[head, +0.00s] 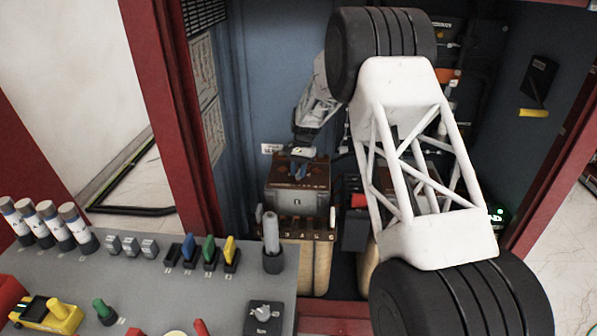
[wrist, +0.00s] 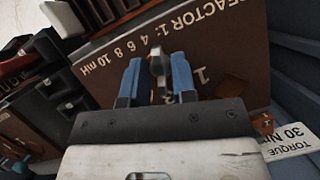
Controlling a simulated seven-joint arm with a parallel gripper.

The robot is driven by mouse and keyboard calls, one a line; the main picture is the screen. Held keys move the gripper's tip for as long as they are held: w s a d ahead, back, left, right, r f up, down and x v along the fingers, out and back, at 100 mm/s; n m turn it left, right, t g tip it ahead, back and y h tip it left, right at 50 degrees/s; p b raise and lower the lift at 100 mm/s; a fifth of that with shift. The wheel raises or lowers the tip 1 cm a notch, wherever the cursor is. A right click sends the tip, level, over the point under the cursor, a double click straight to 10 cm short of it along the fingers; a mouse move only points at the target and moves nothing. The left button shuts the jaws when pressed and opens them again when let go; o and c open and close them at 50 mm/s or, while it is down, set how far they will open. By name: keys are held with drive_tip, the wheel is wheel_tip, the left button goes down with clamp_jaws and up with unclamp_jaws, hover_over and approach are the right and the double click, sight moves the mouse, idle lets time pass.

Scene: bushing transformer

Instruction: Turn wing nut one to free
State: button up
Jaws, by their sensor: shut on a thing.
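A grey metal wing nut (wrist: 157,65) shows in the wrist view in front of the brown board, near a painted numeral 1. My gripper (wrist: 158,60) has blue fingers on either side of the wing nut and is shut on it. In the head view my gripper (head: 299,168) points down at the brown top of the reactor unit (head: 297,201), inside the cabinet. The wing nut is too small to make out there. The brown board (wrist: 225,45) carries the text "REACTOR 1: 4 6 8 10 mH".
My arm covers much of the cabinet's right side. A red cabinet frame post (head: 180,110) stands at left. A torque label (wrist: 290,140) shows at right in the wrist view.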

drive_tip(key=o, duration=0.6)
drive_tip(key=v, duration=0.7)
drive_tip(key=shift+w+r, duration=0.2)
drive_tip(key=shift+r, duration=0.15)
